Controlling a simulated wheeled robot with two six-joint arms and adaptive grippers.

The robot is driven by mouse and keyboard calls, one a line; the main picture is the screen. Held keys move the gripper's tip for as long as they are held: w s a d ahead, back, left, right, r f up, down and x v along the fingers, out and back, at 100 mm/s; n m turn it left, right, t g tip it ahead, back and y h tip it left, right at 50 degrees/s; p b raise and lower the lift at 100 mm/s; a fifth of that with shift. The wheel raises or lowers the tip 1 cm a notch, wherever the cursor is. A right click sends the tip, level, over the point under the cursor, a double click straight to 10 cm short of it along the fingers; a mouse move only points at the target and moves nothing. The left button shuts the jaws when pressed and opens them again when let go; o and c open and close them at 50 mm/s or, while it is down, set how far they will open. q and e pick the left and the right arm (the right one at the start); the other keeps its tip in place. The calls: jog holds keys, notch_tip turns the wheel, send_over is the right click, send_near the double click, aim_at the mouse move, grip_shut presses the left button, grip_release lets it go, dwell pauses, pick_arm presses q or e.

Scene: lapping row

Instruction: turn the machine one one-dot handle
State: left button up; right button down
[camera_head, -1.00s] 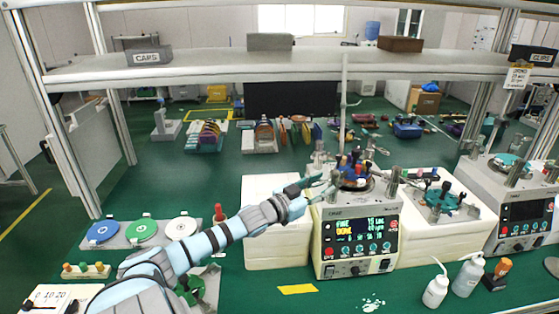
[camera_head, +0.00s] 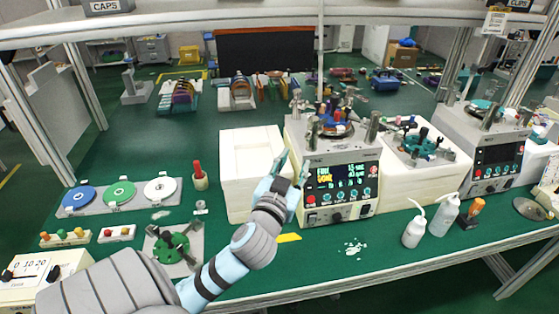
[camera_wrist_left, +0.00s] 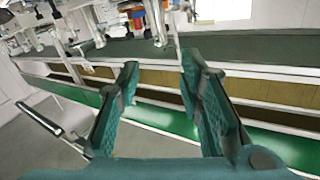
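A lapping machine (camera_head: 340,178) with a lit display, red and teal knobs and a black knob low on its front stands mid-bench. Its top carries a round plate (camera_head: 336,131) with several coloured pieces and metal posts. I cannot make out dot marks on any handle, nor tell which machine is number one. My left gripper (camera_head: 291,163) is in front of this machine's left edge, and its two fingers are apart. In the left wrist view my left gripper (camera_wrist_left: 160,62) is open, with nothing between its fingers. My right gripper is not in view.
A white foam block (camera_head: 250,170) stands just left of the machine. A second machine (camera_head: 485,150) with a dark screen is at right. White bottles (camera_head: 414,232) stand at the front right. A green disc fixture (camera_head: 172,247) lies near my left arm. The bench front centre is mostly clear.

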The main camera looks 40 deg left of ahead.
pick_arm(q)
jog(key=s+d+f+m+g+h, duration=0.1)
jog(key=s+f+g, duration=0.2)
jog(key=f, duration=0.8)
jog(key=s+d+f+g+h+b, duration=0.1)
jog(key=s+f+g, duration=0.3)
jog(key=f, duration=0.8)
jog(key=shift+s+d+f+m+h, duration=0.15)
jog(key=shift+s+d+m+h, duration=0.2)
jog(key=shift+d+h, duration=0.35)
jog(key=shift+w, duration=0.1)
